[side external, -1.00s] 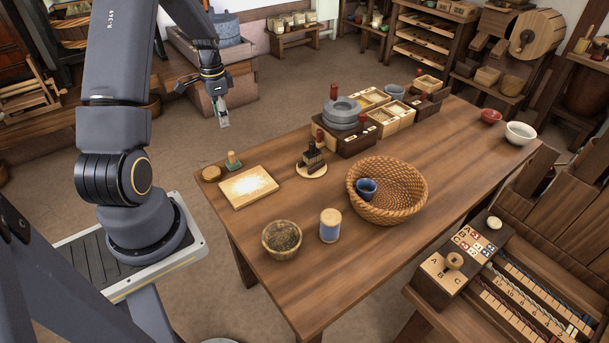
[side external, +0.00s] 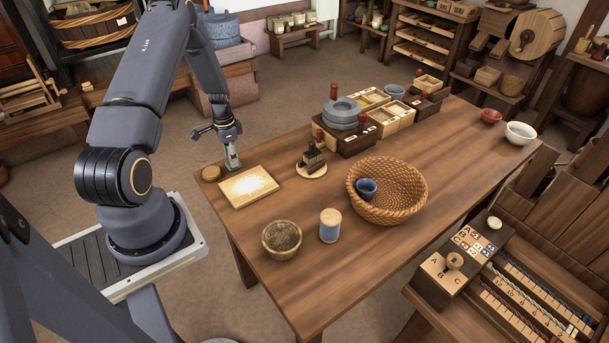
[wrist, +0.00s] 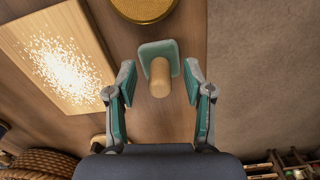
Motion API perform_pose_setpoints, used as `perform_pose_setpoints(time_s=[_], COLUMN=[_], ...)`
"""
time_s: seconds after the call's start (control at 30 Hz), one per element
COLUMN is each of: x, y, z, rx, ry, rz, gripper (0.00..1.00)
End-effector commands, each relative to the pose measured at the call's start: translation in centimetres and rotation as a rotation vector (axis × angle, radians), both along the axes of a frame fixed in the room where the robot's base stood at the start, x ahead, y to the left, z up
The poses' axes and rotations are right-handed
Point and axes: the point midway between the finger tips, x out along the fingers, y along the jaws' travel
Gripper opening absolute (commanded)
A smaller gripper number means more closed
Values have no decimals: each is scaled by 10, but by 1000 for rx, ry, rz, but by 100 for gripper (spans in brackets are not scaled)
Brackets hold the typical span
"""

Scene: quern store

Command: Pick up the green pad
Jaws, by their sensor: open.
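The green pad (wrist: 167,48) is a flat green square with a wooden knob handle, and it sits on the table near the edge. In the wrist view it lies just ahead of the fingertips, with its knob partly between them. My gripper (wrist: 158,85) is open, one finger on each side of the knob, and holds nothing.
A light wooden board (side external: 249,187) with white grains lies close beside the pad. A stand of small dark stamps (side external: 312,160), a woven basket (side external: 408,207) and a bowl (side external: 282,238) are farther along the table (side external: 370,262).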

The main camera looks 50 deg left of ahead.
Motion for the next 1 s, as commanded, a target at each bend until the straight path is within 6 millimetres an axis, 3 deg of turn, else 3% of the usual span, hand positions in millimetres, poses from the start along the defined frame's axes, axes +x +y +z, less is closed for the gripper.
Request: perform_pose_setpoints(time_s=[0.27, 0.77, 1.0], x=[0, 0, 0], y=[0, 0, 0], z=[-4, -4, -4], rx=[1, 1, 1], ry=[-1, 0, -1], rz=[0, 0, 0], gripper=[52, 0, 0])
